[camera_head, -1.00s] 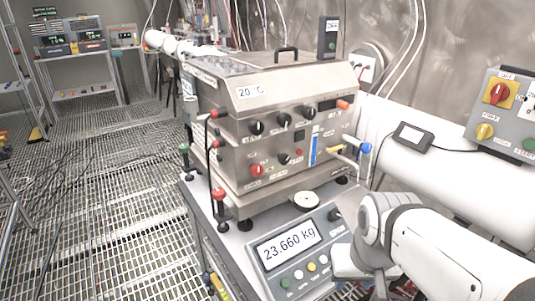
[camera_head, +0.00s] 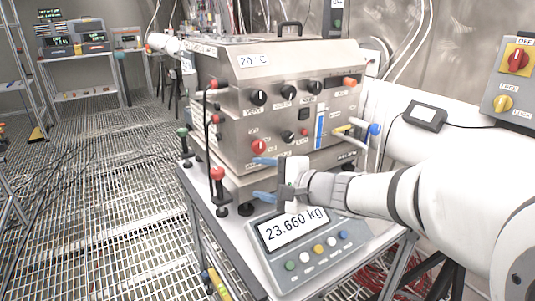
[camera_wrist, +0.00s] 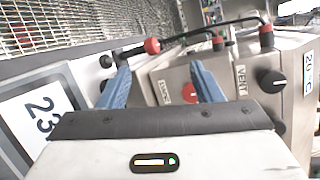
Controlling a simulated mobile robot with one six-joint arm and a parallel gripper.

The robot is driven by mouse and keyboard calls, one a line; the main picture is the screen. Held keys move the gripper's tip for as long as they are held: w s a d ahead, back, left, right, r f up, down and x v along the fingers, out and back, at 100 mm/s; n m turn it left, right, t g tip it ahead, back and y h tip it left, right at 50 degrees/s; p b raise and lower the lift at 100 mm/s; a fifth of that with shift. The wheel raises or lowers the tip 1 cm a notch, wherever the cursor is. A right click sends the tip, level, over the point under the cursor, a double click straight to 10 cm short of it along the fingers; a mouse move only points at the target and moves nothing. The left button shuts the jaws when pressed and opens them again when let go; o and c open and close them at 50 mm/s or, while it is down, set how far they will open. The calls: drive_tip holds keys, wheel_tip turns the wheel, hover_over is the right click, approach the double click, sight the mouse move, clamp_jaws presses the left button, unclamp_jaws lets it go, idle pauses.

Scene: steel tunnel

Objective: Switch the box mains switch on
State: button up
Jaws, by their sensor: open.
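The steel box (camera_head: 225,115) stands on the bench, with black knobs and a red knob (camera_head: 259,145) at the lower left of its front panel. The red knob also shows in the wrist view (camera_wrist: 190,92), just left of the right finger. Its label is too small to read. On the wall box at the right, a red rotary switch (camera_head: 516,61) sits on a yellow plate under an "OFF" label. My gripper (camera_head: 264,178) is open and empty, low in front of the steel box. Its blue fingers also show in the wrist view (camera_wrist: 160,75), apart from the red knob.
A scale with a display reading 23.660 kg (camera_head: 293,228) lies below my gripper. A red-topped post (camera_head: 217,174) and a black-red cable stand at the box's left corner. Taps with yellow and blue handles (camera_head: 375,129) stick out at the right.

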sight(260, 149)
drive_tip(key=w+m+t, duration=0.2)
drive_tip(key=w, duration=0.3)
drive_tip(key=w+m+t+h+b, duration=0.1)
drive_tip(key=w+m, duration=0.1)
drive_tip(key=w, duration=0.3)
drive_tip(key=w+a+m+t+h+b, duration=0.1)
drive_tip(key=w+m+t, duration=0.1)
drive_tip(key=w, duration=0.3)
drive_tip(key=shift+f+m+t, duration=0.3)
drive_tip(key=shift+f+m, duration=0.05)
drive_tip(key=shift+m, duration=0.15)
drive_tip(key=shift+s, duration=0.1)
drive_tip(key=c, duration=1)
